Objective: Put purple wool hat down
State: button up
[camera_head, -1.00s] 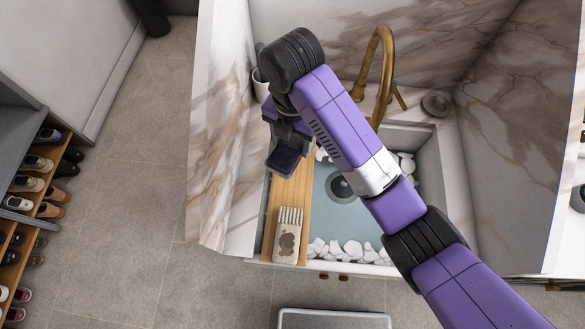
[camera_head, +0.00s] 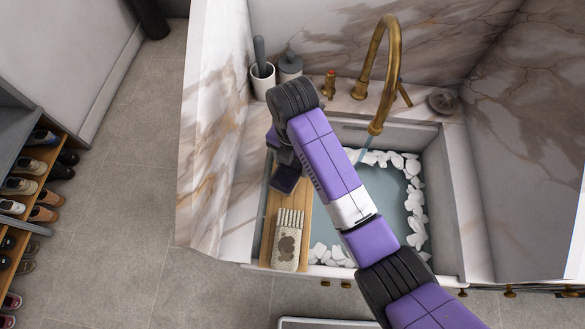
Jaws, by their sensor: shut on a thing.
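My gripper (camera_head: 283,172) is seen from above over the wooden board (camera_head: 267,243) along the left side of the sink. It is shut on a small dark purple thing (camera_head: 286,179), which I take to be the purple wool hat. My wrist covers part of it, and its knit does not show. It hangs over the far half of the board, beyond the beige patterned glove (camera_head: 288,248). I cannot tell whether it touches the board.
The sink (camera_head: 443,235) holds greyish water and white stones (camera_head: 415,218). A brass tap (camera_head: 390,65) rises behind it. A white cup (camera_head: 262,80) and a grey lidded jar (camera_head: 290,68) stand at the back left. A shoe rack (camera_head: 52,185) is at far left. Floor (camera_head: 130,190) between is clear.

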aim_at(292, 171)
jog(key=shift+f, duration=1.95)
jog(key=shift+f, duration=0.15)
jog(key=o, duration=1.5)
notch_tip(292, 171, up, 11)
jog(key=shift+r+p, duration=0.1)
jog(key=shift+p, duration=0.3)
jog(key=shift+r+p, duration=0.6)
jog(key=shift+p, duration=0.05)
